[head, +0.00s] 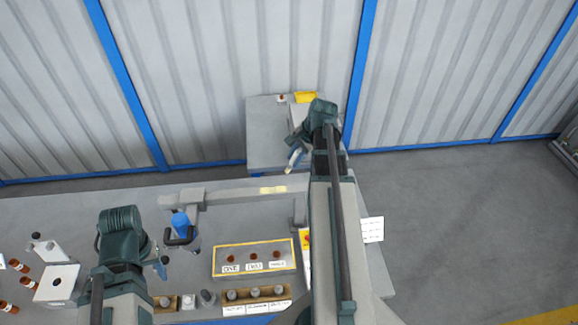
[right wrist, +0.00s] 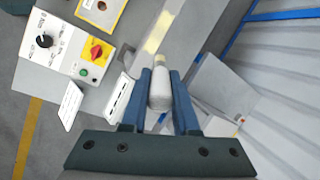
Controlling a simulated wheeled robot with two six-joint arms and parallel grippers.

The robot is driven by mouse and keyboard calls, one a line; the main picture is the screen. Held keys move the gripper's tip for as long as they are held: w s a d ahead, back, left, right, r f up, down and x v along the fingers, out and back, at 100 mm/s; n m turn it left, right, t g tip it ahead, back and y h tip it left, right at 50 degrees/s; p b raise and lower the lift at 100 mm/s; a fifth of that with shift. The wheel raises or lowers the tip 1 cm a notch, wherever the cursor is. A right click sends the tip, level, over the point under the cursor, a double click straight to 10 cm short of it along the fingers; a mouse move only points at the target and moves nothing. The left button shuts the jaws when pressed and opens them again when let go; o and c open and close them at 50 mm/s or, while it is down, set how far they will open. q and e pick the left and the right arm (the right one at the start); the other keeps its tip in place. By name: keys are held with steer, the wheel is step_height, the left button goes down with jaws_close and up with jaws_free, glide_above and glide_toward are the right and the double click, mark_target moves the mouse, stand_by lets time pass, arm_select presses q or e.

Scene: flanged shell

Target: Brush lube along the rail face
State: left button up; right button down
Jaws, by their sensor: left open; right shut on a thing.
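The rail (head: 235,195) is a long grey bar across the bench, with a pale yellow strip (head: 272,190) on its face near the right end. In the right wrist view the rail (right wrist: 190,28) runs just beyond my fingers, with yellow patches on it. My right gripper (right wrist: 161,75) is shut on a brush with a pale grey handle (right wrist: 162,90) and a tan tip. In the head view, my right gripper (head: 294,158) is at the rail's far side, near its right end. Whether the tip touches the rail is unclear. My left gripper (head: 164,266) is open and empty over the bench, left of the labelled box.
A yellow-edged box (head: 254,257) with labelled holes stands before the rail. A wooden rack (head: 256,294) holds several fittings. A blue-topped container (head: 180,224) stands by the rail's left end. A control panel (right wrist: 70,45) has a red-yellow switch. A grey side table (head: 262,130) stands behind.

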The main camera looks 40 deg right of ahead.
steer(key=shift+a, duration=0.1)
steer(key=w+a+r+t+y, duration=0.1)
steer(key=w+a+r+t, duration=0.1)
steer(key=w+a, duration=0.35)
steer(key=f+b, duration=0.1)
steer(key=s+a+f+b, duration=0.1)
steer(key=f+b, duration=0.1)
steer(key=a+f+b, duration=0.1)
steer(key=b, duration=0.1)
steer(key=shift+s+a+f, duration=0.15)
steer(key=shift+f, duration=0.15)
stand_by(0.3)
